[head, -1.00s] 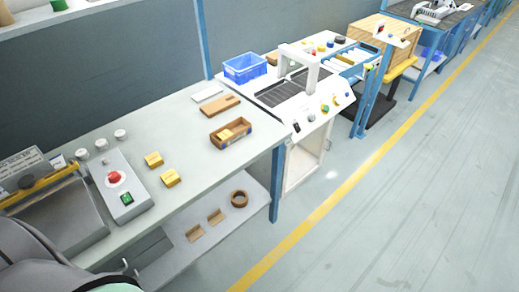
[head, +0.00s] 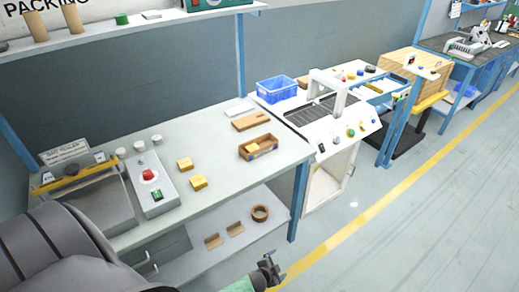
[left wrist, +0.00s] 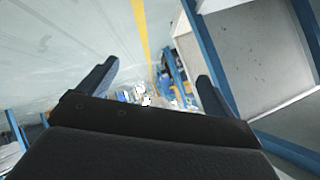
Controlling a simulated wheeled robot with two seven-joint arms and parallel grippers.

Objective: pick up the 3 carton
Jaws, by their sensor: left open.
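Two small yellow cartons, one (head: 185,164) behind the other (head: 198,183), lie on the grey bench right of the control box. A third yellow piece (head: 252,148) sits in an open brown box (head: 270,150) farther right. No number is readable on any of them, so I cannot tell which is the 3 carton. My left gripper (head: 270,272) is low in front of the bench, over the floor side, apart from all cartons. In the left wrist view its fingers (left wrist: 158,72) are spread with nothing between them. My right gripper is not in view.
A control box (head: 150,185) with a red button stands on the bench (head: 225,170). A brown flat board (head: 250,124) lies behind the open box. A tape roll (head: 260,213) and two brown brackets are on the lower shelf (head: 215,250). A blue post (head: 298,200) marks the bench's right end.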

